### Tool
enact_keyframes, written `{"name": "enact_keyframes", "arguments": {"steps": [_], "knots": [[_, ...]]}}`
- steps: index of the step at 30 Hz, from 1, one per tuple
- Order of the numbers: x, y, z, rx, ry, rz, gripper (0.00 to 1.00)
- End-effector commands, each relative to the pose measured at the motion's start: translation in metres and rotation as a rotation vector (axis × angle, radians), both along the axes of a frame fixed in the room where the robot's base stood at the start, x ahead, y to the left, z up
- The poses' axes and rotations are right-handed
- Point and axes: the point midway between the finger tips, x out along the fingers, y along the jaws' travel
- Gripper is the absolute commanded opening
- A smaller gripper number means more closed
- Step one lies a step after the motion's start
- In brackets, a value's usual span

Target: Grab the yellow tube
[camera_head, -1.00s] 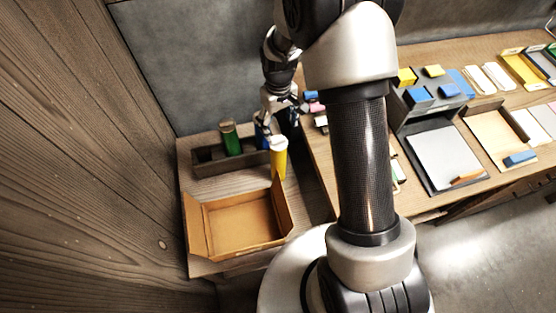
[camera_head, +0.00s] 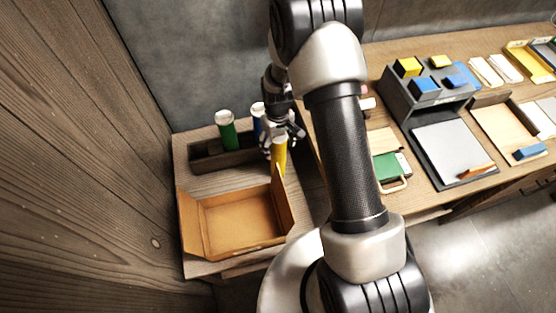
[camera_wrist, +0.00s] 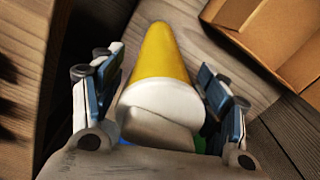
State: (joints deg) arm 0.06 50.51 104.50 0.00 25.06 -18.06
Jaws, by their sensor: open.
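The yellow tube (camera_head: 279,158) stands upright with a white cap, behind the right rear corner of the cardboard box. It also shows in the wrist view (camera_wrist: 161,56), with its white cap toward the camera. My gripper (camera_head: 281,138) is at the top of the tube. In the wrist view its two fingers (camera_wrist: 164,100) are open, one on each side of the tube, with a gap visible at the left; whether the right finger touches is hard to tell.
A green tube (camera_head: 227,131) and a blue tube (camera_head: 258,122) stand at the dark wooden rack (camera_head: 205,161) to the left. The open cardboard box (camera_head: 238,219) is in front. A wooden wall (camera_head: 70,150) closes the left side. A larger desk with trays lies to the right.

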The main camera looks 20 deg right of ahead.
Motion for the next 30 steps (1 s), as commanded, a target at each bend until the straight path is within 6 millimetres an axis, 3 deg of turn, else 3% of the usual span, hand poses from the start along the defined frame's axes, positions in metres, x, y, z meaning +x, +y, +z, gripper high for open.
{"name": "enact_keyframes", "arguments": {"steps": [2, 8, 30], "knots": [[0.0004, -0.0001, -0.0077, 0.000, -0.001, 0.000, 0.68], [0.0007, -0.0001, -0.0066, 0.000, -0.002, 0.000, 0.68], [0.0005, 0.0000, -0.0066, 0.000, -0.001, 0.000, 0.19]]}}
